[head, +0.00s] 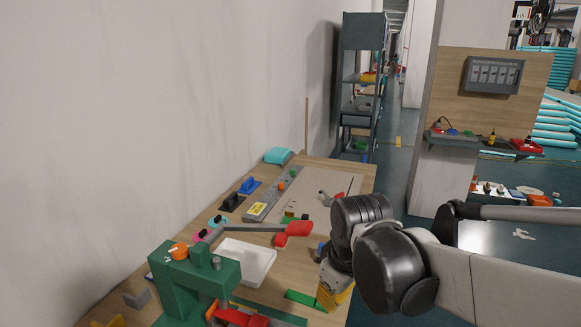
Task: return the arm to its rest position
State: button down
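My arm reaches in from the right edge of the head view, its white link and dark round joints over the right side of a wooden workbench (357,172). The wrist bends down toward the bench's right front. My gripper (330,296) seems to be at its lower end, where a yellow part shows. Its fingers cannot be made out, so I cannot tell whether they are open or holding something.
A green machine (188,290) stands at the front left of the bench. A white tray (246,262) lies behind it, with a red-ended tool (299,228) nearby. A grey shelf (363,60) stands beyond the bench. Floor is clear to the right of the bench's far end.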

jog(key=s+d+m+t+b, duration=0.2)
jog(key=s+d+m+t, duration=0.2)
jog(key=s+d+m, duration=0.4)
jog(key=shift+s+d+f+h, duration=0.3)
jog(key=shift+s+d, duration=0.55)
jog(key=shift+d, duration=0.25)
